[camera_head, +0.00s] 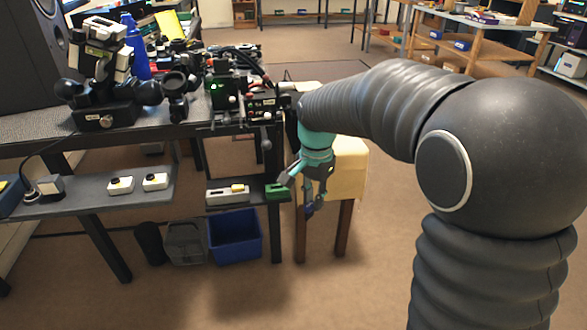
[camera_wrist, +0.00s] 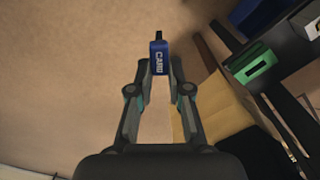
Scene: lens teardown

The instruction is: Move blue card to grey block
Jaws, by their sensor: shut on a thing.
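The blue card (camera_wrist: 158,58), lettered "CARD", is pinched between my gripper's two fingertips (camera_wrist: 159,65) in the wrist view. In the head view my teal and grey gripper (camera_head: 311,200) hangs pointing down in front of a cream-topped stool, and the card (camera_head: 309,209) shows as a small dark-blue patch at its tips. A pale grey block (camera_head: 216,197) with a yellow piece on it sits on the low shelf, left of my gripper. I cannot tell for certain whether this is the task's grey block.
A green block (camera_head: 277,191) lies at the low shelf's right end; it also shows in the wrist view (camera_wrist: 254,66). The cream stool (camera_head: 347,178) stands close behind my gripper. A blue bin (camera_head: 235,236) is under the shelf. Open floor lies in front.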

